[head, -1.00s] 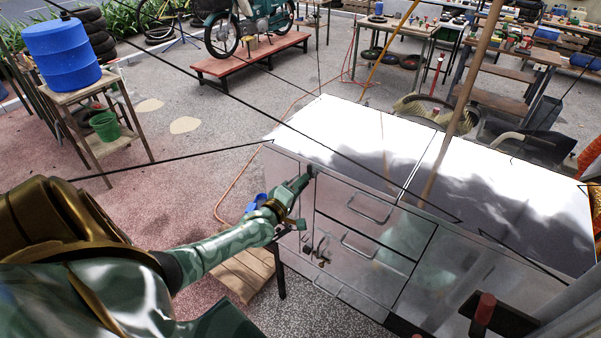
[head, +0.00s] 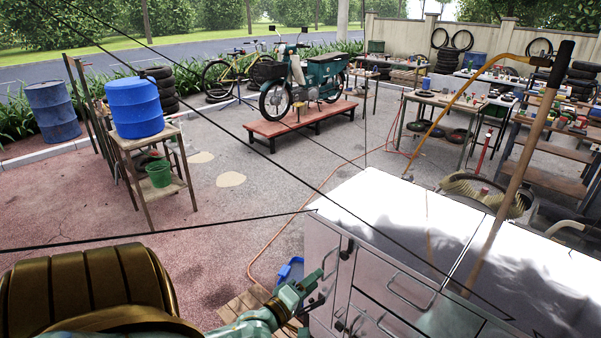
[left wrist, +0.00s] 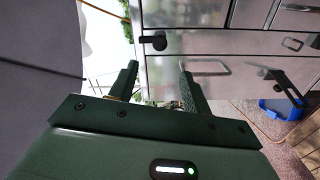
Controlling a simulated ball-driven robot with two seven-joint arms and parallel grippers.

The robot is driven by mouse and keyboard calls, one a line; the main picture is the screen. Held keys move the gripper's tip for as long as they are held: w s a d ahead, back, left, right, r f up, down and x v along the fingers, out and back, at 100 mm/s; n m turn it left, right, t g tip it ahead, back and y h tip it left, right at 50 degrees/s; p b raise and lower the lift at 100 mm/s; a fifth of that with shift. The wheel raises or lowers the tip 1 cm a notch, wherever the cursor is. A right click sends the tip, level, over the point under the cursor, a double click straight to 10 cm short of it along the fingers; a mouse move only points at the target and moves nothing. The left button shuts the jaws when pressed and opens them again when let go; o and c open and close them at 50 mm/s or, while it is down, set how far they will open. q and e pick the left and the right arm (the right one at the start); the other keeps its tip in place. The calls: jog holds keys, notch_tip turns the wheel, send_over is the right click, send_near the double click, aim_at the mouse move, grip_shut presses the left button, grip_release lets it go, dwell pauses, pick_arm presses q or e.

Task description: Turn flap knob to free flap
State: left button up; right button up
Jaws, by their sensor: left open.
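The grey metal cart (head: 322,243) stands at the lower right of the head view. A black knob (head: 347,250) sits high on its front face, near the left corner. In the left wrist view a black knob (left wrist: 155,43) shows on the metal face, just beyond my fingertips. My left gripper (head: 316,286) is at the cart's left front, below and left of the knob in the head view. In the left wrist view its two fingers (left wrist: 158,70) are apart with nothing between them, and no contact with the knob shows. My right gripper is not in view.
Bar handles (head: 411,291) stick out of the cart front. A blue bin (head: 290,271) is on the ground close behind my left gripper. A wooden shaft (head: 520,165) leans over the cart top. A stand with a blue drum (head: 135,108) is at left; open paving lies between.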

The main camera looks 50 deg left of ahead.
pick_arm(q)
jog(key=s, duration=0.4)
jog(key=shift+s+d, duration=0.25)
